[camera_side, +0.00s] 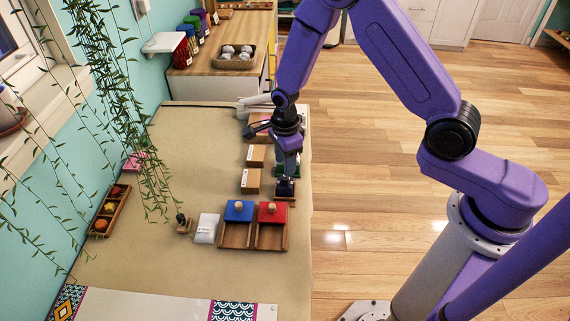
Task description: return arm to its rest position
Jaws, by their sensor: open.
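My purple arm reaches in from the right, and my gripper (285,181) hangs over the right side of the work table (190,150). It points down above a small dark item (285,194) near the table's right edge. The fingers are small and dark here, and they look apart. I cannot tell whether the fingertips touch the dark item. I see nothing clearly held. The arm is stretched out over the table, away from its base at lower right.
Wooden boxes with a blue lid (238,211) and a red lid (272,212) stand just in front. Small cardboard boxes (251,181) line up to the left. A white packet (206,228), a wooden tray (109,211) and hanging vines (120,100) lie further left. The table's left middle is clear.

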